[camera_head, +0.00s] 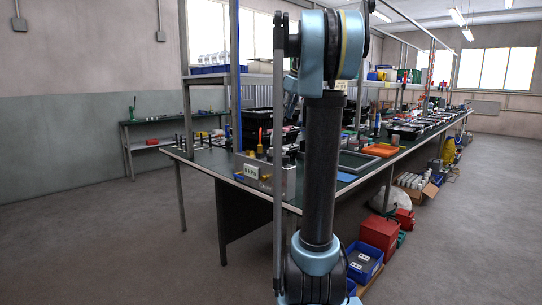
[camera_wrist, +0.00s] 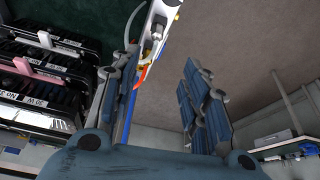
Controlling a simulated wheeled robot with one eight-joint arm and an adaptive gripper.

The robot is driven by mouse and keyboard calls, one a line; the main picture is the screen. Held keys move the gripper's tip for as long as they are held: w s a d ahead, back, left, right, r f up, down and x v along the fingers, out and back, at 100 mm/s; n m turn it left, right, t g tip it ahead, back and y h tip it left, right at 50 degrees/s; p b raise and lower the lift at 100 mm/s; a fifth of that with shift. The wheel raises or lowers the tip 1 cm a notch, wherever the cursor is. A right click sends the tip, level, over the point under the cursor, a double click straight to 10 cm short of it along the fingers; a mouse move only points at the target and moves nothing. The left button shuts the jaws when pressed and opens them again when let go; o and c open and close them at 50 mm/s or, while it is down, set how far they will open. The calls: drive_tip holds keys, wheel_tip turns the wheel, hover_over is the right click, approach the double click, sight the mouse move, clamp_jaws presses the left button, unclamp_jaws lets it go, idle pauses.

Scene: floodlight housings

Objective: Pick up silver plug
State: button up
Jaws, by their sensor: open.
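I cannot make out a silver plug for certain in either view. In the wrist view my gripper (camera_wrist: 162,70) is open, its two blue padded fingers wide apart with nothing held between them. Beyond the left finger, at the top, is a pale metallic fitting (camera_wrist: 156,32) with a red-orange part by it; I cannot tell whether it is the plug. In the head view my arm blocks the centre, and my gripper cannot be made out there. The long workbench (camera_head: 222,170) stands behind the arm, with small items near its left end.
Black crates (camera_wrist: 45,80) with labels fill the left of the wrist view. In the head view, an orange tray (camera_head: 381,150) lies on the bench, and a red box (camera_head: 379,232) and blue bin (camera_head: 364,262) stand on the floor. The floor at left is clear.

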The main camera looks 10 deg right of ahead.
approach(271, 153)
drive_tip(key=w+f, duration=0.1)
drive_tip(key=f, duration=0.1)
drive_tip(key=w+a+f, duration=0.2)
drive_tip(key=w+f, duration=0.1)
drive_tip(key=shift+a+f, duration=0.2)
drive_tip(key=shift+f, duration=0.15)
idle(0.4)
clamp_jaws()
